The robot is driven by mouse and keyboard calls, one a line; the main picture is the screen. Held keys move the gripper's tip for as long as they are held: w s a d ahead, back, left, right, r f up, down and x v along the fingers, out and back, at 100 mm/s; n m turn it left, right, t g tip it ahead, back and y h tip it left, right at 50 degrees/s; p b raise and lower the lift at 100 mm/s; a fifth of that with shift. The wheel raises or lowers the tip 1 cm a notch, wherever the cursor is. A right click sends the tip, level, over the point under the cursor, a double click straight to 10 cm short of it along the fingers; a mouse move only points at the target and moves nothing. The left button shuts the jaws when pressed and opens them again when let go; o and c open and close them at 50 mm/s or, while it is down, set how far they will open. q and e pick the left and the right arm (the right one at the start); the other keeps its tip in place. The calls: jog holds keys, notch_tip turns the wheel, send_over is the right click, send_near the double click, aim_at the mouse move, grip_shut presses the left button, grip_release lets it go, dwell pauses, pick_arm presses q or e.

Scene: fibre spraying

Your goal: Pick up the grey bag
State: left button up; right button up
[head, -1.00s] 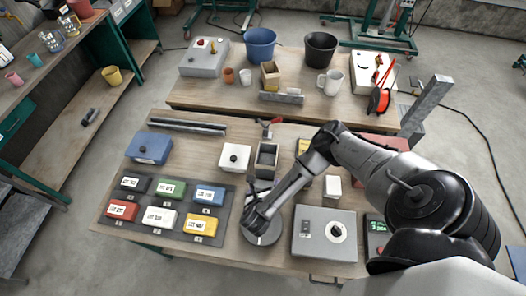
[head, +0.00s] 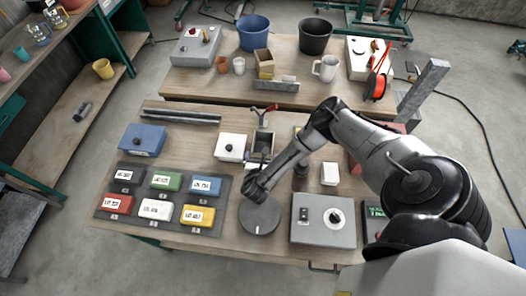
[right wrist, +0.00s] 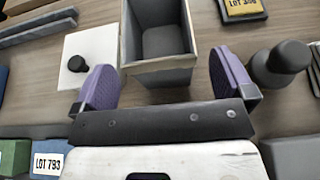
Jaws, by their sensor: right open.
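The darkest bag (head: 127,174), dark grey to black with a white label, is the closest match to a grey bag. It lies at the back left of a dark mat with several coloured bags. My right gripper (head: 258,168) is well to the right of it, just behind a round grey disc. In the right wrist view the purple fingers (right wrist: 166,86) are apart and empty, with an open grey box (right wrist: 160,75) beyond them. That box also shows in the head view (head: 262,143). The dark bag is not seen in the wrist view. My left gripper is out of view.
The dark mat (head: 226,205) also holds green, blue, red, white and yellow bags. A blue box (head: 143,139) and a white box with a black knob (head: 232,146) stand behind. The grey disc (head: 260,216) and a grey switch box (head: 322,220) lie at the front.

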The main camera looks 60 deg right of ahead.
jog(key=x, duration=0.5)
jog(key=shift+w+d+f, duration=0.15)
jog(key=shift+w+d, duration=0.1)
jog(key=shift+w, duration=0.05)
jog(key=c, duration=1.6)
jog(key=shift+o, duration=0.2)
jog(key=shift+r, duration=0.25)
jog(key=s+d+r, duration=0.1)
jog(key=s+r, duration=0.9)
jog(key=s, duration=0.1)
jog(key=shift+s+d+r, duration=0.2)
